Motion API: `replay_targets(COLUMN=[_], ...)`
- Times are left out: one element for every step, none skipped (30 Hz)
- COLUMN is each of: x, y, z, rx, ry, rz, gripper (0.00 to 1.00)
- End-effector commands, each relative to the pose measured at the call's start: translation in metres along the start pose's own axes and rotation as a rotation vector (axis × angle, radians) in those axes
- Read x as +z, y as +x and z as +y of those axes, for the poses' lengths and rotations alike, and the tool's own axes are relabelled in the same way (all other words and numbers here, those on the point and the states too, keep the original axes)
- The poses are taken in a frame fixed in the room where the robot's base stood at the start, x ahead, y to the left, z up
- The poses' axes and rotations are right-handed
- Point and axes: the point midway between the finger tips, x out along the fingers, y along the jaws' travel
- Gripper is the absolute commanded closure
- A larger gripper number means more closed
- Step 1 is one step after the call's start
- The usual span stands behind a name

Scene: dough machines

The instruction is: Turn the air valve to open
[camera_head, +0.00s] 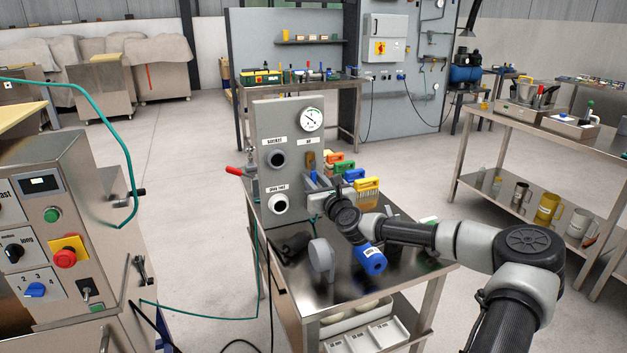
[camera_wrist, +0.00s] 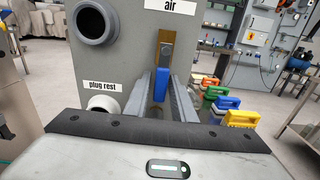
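The air valve is on the grey panel under the "air" label. In the wrist view its brass-brown body (camera_wrist: 166,48) stands upright, with a blue lever (camera_wrist: 161,84) pointing down from it. In the head view the brown part of the valve (camera_head: 310,160) shows just above my gripper (camera_head: 310,182), and the lever is largely hidden. In the wrist view my gripper (camera_wrist: 167,100) reaches towards the panel with one finger on each side of the blue lever. The fingers are apart, with narrow gaps beside the lever; contact is not visible.
The grey panel (camera_head: 262,125) carries a pressure gauge (camera_head: 311,119), a "socket" port (camera_head: 277,158) and a "plug rest" port (camera_head: 278,204). A blue-ended grey object (camera_head: 371,261) is above the steel table. A control cabinet (camera_head: 50,235) stands left.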

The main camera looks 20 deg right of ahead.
Motion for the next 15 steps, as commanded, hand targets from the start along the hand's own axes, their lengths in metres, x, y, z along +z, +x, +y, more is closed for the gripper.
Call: replay_targets(x=[0.0, 0.0, 0.0, 0.0, 0.0, 0.001, 0.001, 0.001, 0.001, 0.001, 0.001, 0.001, 0.001, 0.001, 0.001], y=[0.0, 0.0, 0.0, 0.0, 0.0, 0.0, 0.0, 0.0, 0.0, -0.001, -0.002, -0.004, -0.006, -0.009, -0.015], z=[0.0, 0.0, 0.0, 0.0, 0.0, 0.0, 0.0, 0.0, 0.0, 0.0, 0.0, 0.0, 0.0, -0.001, -0.001], rx=[0.0, 0.0, 0.0, 0.0, 0.0, 0.0, 0.0, 0.0, 0.0, 0.0, 0.0, 0.0, 0.0, 0.0, -0.001], ry=[-0.001, -0.001, -0.002, -0.002, -0.003, -0.003, -0.003, -0.004, -0.004, -0.004, -0.004, -0.004, -0.003, -0.003, -0.002], rz=[0.0, 0.0, -0.001, -0.001, -0.001, -0.001, -0.001, -0.001, -0.001, -0.001, -0.001, -0.001, -0.001, -0.001, -0.001], gripper=[0.68, 0.67, 0.67, 0.67, 0.67, 0.67, 0.67, 0.67, 0.67, 0.67, 0.67, 0.67, 0.67, 0.67, 0.67])
